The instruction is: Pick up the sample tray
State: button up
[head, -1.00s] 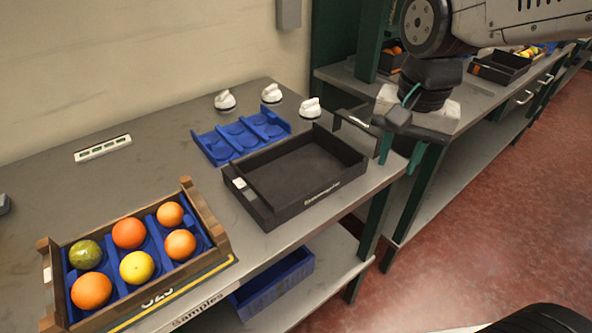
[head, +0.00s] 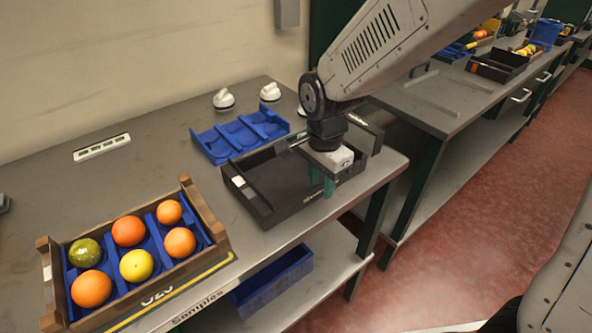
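A wooden crate (head: 213,218) with a blue divided insert stands at the front left of the bench. It holds several oranges, a yellow fruit (head: 136,265) and a green fruit (head: 86,252). A "Samples" label (head: 198,307) is on the bench edge beside it. An empty black tray (head: 262,205) with a white tag lies to the right of the crate. My gripper (head: 321,186) points down over the right part of the black tray. Its teal fingers are apart with nothing between them. Whether they touch the tray cannot be told. My arm hides the tray's back right part.
An empty blue insert (head: 240,137) lies behind the black tray. White knob-like items (head: 223,100) stand at the back. A blue bin (head: 272,280) is on the lower shelf. Another bench (head: 440,100) with trays stands at the right. Bare bench lies left of the blue insert.

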jog(key=shift+f, duration=0.7)
grip_shut()
jog(key=shift+r, duration=0.15)
